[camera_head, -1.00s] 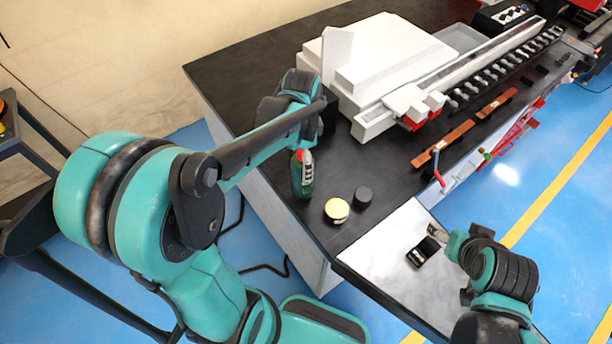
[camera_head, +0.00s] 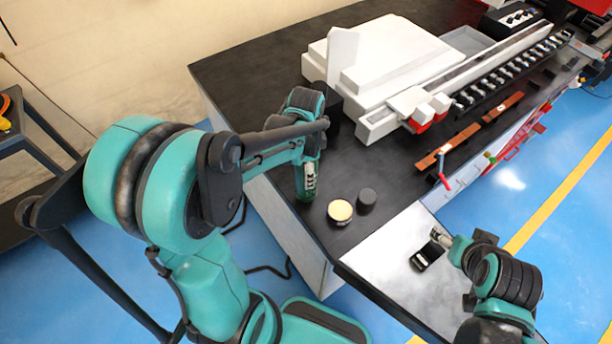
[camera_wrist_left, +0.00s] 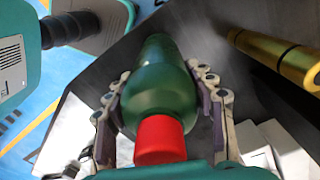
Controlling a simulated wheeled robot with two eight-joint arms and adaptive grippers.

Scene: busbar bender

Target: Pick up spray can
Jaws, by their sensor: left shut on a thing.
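The spray can (camera_head: 306,186) is green and stands upright on the dark bench top near its left edge. My left gripper (camera_head: 309,167) has come down over it from above and is shut on it. In the left wrist view the green body and red cap of the spray can (camera_wrist_left: 158,90) sit between the two fingers of the left gripper (camera_wrist_left: 160,82). The cap is hidden in the head view. My right gripper (camera_head: 441,238) hangs over the pale front part of the bench, and its finger opening is too small to read.
A round tin with a yellowish lid (camera_head: 340,212) and a dark cylinder (camera_head: 366,197) stand just right of the can. A small black object (camera_head: 427,256) lies by my right gripper. The white machine (camera_head: 390,62) and copper bars (camera_head: 447,147) are farther back.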

